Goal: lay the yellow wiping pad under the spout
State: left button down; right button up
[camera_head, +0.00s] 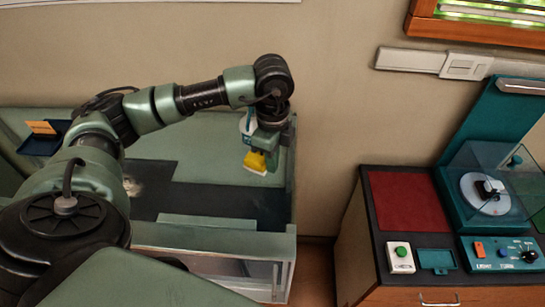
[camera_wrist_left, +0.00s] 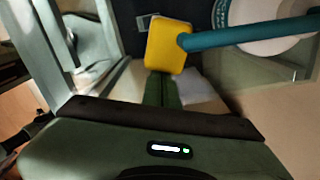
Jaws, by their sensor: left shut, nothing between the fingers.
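The yellow wiping pad (camera_head: 256,162) has a pale lower edge and shows just below my left gripper (camera_head: 266,148) in the head view. In the left wrist view the yellow pad (camera_wrist_left: 168,46) lies beyond the tips of my left gripper (camera_wrist_left: 162,84), which is shut and empty. A teal spout-like bar (camera_wrist_left: 250,32) runs in from the right, and its end overlaps the pad's right edge in the picture. Whether the fingertips touch the pad, and the gap between bar and pad, cannot be told. My right gripper is not in view.
A white round part (camera_wrist_left: 270,28) is behind the teal bar. The green bench (camera_head: 215,232) has a dark inset surface and a raised front edge. A blue tray (camera_head: 40,145) with an orange piece is at left. A separate cabinet (camera_head: 350,235) with a turntable-like device stands at right.

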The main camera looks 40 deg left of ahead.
pick_arm(q)
jog(key=shift+w, duration=0.1)
jog(key=shift+a+f+b, duration=0.1)
jog(key=shift+a+b, duration=0.05)
jog(key=shift+b, duration=0.15)
jog(key=shift+s+a+b, duration=0.3)
jog(key=shift+a+b, duration=0.3)
jog(key=shift+a, duration=0.35)
